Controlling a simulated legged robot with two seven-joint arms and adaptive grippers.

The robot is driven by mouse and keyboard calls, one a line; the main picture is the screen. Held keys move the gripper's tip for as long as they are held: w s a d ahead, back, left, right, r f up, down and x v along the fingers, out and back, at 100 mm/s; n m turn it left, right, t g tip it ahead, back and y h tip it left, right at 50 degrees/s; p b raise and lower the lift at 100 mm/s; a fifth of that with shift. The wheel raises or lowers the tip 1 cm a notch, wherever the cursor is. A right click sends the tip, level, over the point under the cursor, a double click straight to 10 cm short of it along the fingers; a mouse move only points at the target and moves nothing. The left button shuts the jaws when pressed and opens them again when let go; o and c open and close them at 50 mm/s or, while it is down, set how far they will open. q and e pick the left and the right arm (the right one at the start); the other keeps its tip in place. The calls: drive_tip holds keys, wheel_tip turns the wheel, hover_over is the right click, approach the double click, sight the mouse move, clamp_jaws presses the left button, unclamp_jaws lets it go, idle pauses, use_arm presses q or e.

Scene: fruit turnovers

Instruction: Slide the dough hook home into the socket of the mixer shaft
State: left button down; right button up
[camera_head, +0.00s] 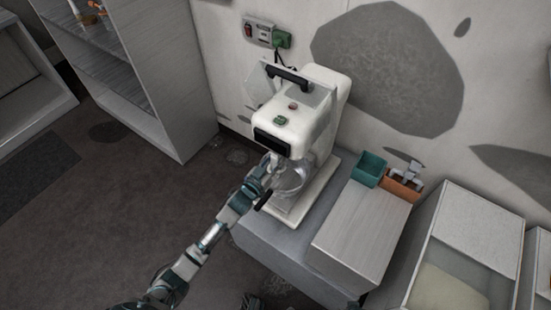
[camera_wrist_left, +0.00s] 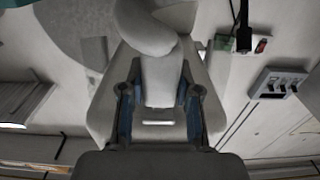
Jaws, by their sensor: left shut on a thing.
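The white stand mixer (camera_head: 318,100) stands on a grey cabinet, its head above a clear bowl (camera_head: 292,178). My left gripper (camera_head: 262,176) is at the front of the mixer, just below the dark front panel and beside the bowl. In the left wrist view my left gripper (camera_wrist_left: 159,112) has its blue-lined fingers shut on the pale grey dough hook (camera_wrist_left: 160,75), whose thick curved part points away from the palm. In the head view the hook is too small and covered to make out. The shaft socket is hidden under the mixer head. My right gripper is not in view.
A pale box-like block (camera_head: 362,232) stands right of the mixer, with a green bin (camera_head: 369,168) and an orange bin (camera_head: 402,187) behind it. A wall outlet (camera_head: 282,39) is behind. Floor at left is open.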

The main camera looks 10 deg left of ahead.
use_arm(q)
drive_tip(key=shift+w+r, duration=0.1)
drive_tip(key=shift+w, duration=0.1)
drive_tip(key=shift+w+d, duration=0.1)
drive_tip(key=shift+w, duration=0.3)
drive_tip(key=shift+b+x, duration=0.3)
drive_tip(key=shift+x, duration=0.6)
drive_tip(key=shift+d, duration=0.1)
drive_tip(key=shift+w+d, duration=0.15)
drive_tip(key=shift+w, duration=0.3)
idle(0.6)
drive_tip(key=shift+b+x, duration=0.5)
drive_tip(key=shift+x, duration=0.65)
